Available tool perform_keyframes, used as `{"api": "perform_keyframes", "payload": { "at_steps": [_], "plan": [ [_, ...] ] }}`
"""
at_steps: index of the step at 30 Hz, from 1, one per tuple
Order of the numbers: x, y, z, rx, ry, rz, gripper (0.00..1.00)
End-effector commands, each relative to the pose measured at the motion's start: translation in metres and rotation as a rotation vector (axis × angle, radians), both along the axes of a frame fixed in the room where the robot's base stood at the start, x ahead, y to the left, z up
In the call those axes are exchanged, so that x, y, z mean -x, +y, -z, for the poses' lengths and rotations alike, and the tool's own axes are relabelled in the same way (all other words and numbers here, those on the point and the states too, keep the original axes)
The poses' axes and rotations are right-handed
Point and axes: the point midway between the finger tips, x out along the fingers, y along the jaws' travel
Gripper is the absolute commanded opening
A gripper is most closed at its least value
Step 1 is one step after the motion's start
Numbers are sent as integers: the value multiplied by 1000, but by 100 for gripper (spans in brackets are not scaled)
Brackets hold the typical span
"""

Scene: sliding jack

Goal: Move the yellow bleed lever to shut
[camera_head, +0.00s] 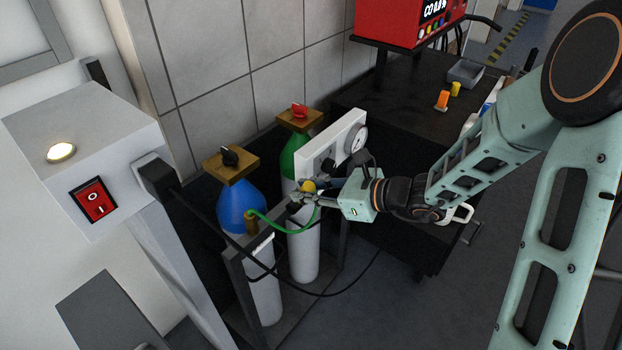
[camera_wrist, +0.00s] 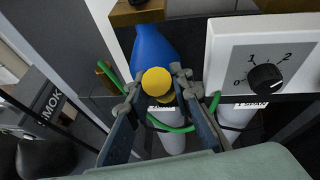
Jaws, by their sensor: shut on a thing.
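The yellow bleed lever (camera_head: 309,186) shows as a small round knob in front of the white panel (camera_head: 330,147). In the wrist view the yellow lever (camera_wrist: 156,80) sits between my fingertips. My gripper (camera_head: 305,192) reaches in from the right and is shut on the lever. My gripper's fingers (camera_wrist: 157,90) stand either side of the knob in the wrist view. The lever's stem and base are mostly hidden by the knob and fingers, so its angle is not clear.
A blue-topped cylinder (camera_head: 240,205) and a green-topped cylinder (camera_head: 294,155) stand in a frame. A green hose (camera_head: 272,226) and black cable run close below my gripper. The panel has a black dial (camera_wrist: 266,79). A white post with a red switch (camera_head: 93,199) stands left.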

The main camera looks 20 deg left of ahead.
Motion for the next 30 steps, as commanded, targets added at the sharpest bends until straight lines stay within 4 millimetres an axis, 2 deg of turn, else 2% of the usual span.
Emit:
{"api": "perform_keyframes", "payload": {
  "at_steps": [1, 11, 30],
  "plan": [
    [-1, 3, -10, 32, 10, -2, 0],
    [-7, 17, -15, 207, 84, -3, 0],
    [-14, 34, -11, 416, 172, 1, 0]
  ]
}}
